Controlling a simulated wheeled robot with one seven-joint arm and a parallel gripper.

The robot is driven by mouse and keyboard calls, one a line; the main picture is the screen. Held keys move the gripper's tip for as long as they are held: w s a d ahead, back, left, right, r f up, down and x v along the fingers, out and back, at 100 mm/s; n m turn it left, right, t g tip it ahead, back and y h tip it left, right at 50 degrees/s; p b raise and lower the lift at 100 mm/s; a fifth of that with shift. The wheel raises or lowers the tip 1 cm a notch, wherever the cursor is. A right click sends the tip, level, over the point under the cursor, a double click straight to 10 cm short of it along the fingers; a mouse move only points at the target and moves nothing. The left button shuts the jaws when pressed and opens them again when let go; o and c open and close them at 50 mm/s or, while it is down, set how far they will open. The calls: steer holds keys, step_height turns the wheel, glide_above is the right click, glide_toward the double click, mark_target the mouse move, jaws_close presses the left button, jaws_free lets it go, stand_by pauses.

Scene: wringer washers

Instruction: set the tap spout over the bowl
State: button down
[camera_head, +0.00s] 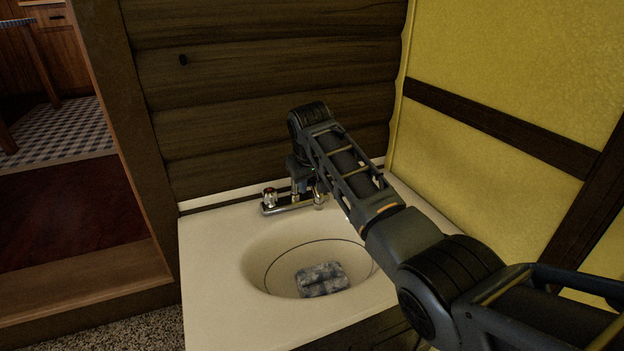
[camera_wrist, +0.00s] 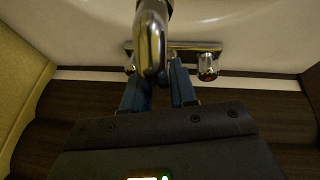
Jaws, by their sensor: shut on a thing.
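The chrome tap (camera_head: 289,203) stands at the back of the white sink, and one red-marked knob shows at its left. In the wrist view its curved chrome spout (camera_wrist: 150,42) reaches away from the wall, towards the sink side. My gripper (camera_wrist: 160,78) comes from the wall side, with blue fingers either side of the spout's lower part, shut on it. The grip itself is hidden behind the spout. In the head view my gripper (camera_head: 300,182) is down at the tap, and my arm hides most of the spout. The oval bowl (camera_head: 262,262) lies in front of the tap.
A grey mottled block (camera_head: 322,279) lies in the bowl. The dark log wall (camera_head: 240,130) is close behind the tap, and a yellow wall (camera_head: 500,70) rises at right. The counter's left side (camera_head: 210,260) is clear.

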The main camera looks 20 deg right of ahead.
stand_by(0.3)
steer(key=c, duration=1)
jaws_free()
steer(key=shift+b+v, duration=0.3)
steer(key=shift+v, duration=3.55)
